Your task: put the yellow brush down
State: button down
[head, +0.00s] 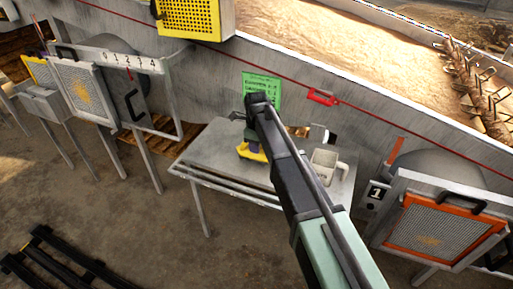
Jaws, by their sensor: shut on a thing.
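The yellow brush (251,154) shows as a small yellow piece at the left end of my arm, over the grey metal table (213,148). My gripper (252,143) points down over the table and is shut on the brush. My dark wrist and arm link hide most of the gripper and part of the brush. I cannot tell whether the brush touches the table top or hangs a little above it.
A pale open container (325,164) stands on the table's right side. A green notice (263,88) and a red handle (322,97) are on the wall behind. An orange-framed hatch (440,232) is at right, a black pallet (62,262) at lower left. The table's left part is clear.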

jog(key=shift+f, duration=0.25)
jog(key=c, duration=0.9)
grip_release()
jog(key=shift+r, duration=0.1)
notch_tip(320, 180, up, 12)
jog(key=p, duration=1.2)
jog(key=shift+r, duration=0.15)
jog(key=s+d+n, duration=1)
jog(key=s+n, duration=0.1)
jog(key=s, duration=0.1)
jog(key=s+d+n, duration=1)
jog(key=s+n, duration=0.1)
jog(key=s, duration=0.2)
jog(key=shift+s+d, duration=0.2)
jog(key=shift+s, duration=0.1)
